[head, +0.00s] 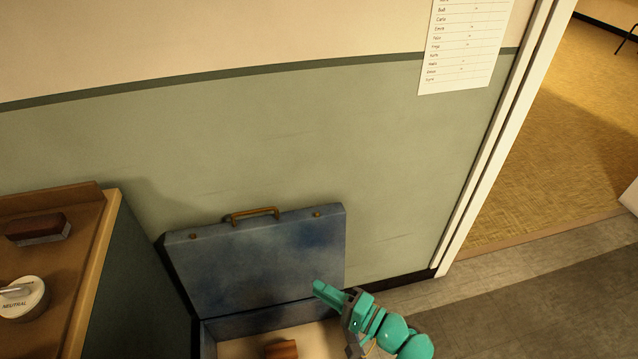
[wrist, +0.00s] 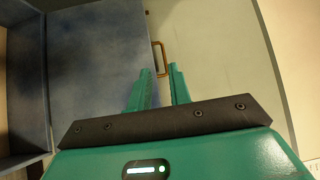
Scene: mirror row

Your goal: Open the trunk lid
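The trunk is blue, and its lid (head: 265,262) stands raised and nearly upright against the wall in the head view. The trunk's pale inside (head: 235,340) shows below, cut off by the bottom edge. A brass handle (head: 252,215) sits on the lid's top edge. My teal gripper (head: 322,290) is in front of the lid's lower right part, apart from the handle. In the wrist view the lid (wrist: 95,65) fills the left side. The handle (wrist: 162,58) shows beyond my gripper (wrist: 160,70), whose fingers are apart with nothing between them.
An orange-brown block (head: 282,348) lies in the trunk. A wooden-topped cabinet (head: 85,260) with a brush (head: 38,228) and a round tin (head: 22,298) stands at left. A doorway frame (head: 500,130) is at right, with clear grey floor (head: 530,300) before it.

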